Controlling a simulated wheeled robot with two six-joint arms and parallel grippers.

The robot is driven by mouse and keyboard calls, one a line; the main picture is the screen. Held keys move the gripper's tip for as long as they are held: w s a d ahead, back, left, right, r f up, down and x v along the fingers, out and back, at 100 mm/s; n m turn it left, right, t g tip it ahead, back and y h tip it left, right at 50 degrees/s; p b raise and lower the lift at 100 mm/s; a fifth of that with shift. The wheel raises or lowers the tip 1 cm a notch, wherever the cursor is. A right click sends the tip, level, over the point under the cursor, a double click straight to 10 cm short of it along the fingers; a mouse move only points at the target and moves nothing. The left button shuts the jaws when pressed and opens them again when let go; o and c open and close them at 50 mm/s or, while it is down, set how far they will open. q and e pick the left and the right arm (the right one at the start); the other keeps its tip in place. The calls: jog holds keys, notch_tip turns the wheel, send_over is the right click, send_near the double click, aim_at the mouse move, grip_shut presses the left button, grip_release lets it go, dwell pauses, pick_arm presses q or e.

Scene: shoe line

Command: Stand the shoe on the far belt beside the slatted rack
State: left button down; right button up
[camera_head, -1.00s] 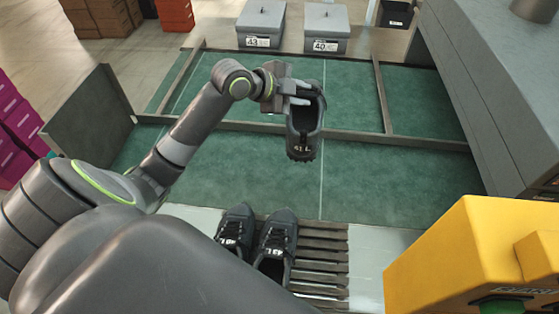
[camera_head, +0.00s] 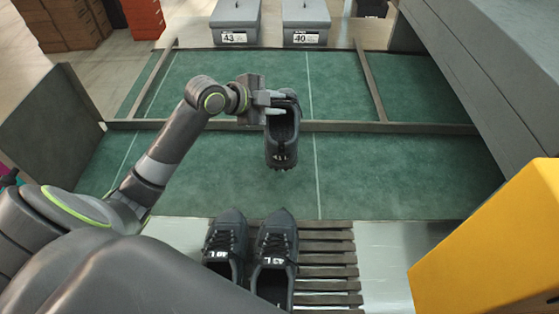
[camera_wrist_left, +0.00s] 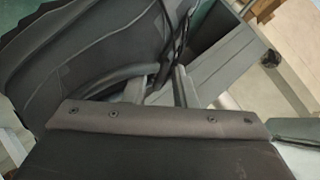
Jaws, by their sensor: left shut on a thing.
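My left gripper (camera_head: 276,104) is shut on a dark grey shoe (camera_head: 283,143) at the shoe's far upper part. The shoe is steeply tilted, its opening facing my head camera and its treaded end lowest. It shows over the green belt (camera_head: 200,172), near the dividing rail; the gap beneath it cannot be told. In the left wrist view the shoe (camera_wrist_left: 85,55) fills the upper left, with the gripper fingers (camera_wrist_left: 165,88) against it. The slatted rack (camera_head: 328,262) is at the near side of the belt. My right gripper is out of view.
Two dark shoes, a left one (camera_head: 226,240) and a right one (camera_head: 276,245), stand on the rack's left part; its right slats are bare. A rail (camera_head: 400,127) divides the green surface. Grey boxes marked 43 (camera_head: 235,15) and 40 (camera_head: 306,15) stand behind. A yellow housing (camera_head: 500,240) is at right.

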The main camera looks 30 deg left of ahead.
aim_at(276, 130)
pick_arm(q)
notch_tip(276, 130, down, 8)
jog(key=shift+f+p, duration=0.1)
jog(key=shift+p, duration=0.3)
jog(key=shift+f, duration=0.35)
jog(key=shift+f+b, duration=0.3)
jog(key=c, duration=1.2)
grip_release()
jog(key=shift+c, duration=0.2)
jog(key=shift+o, duration=0.4)
jog(key=shift+r, duration=0.15)
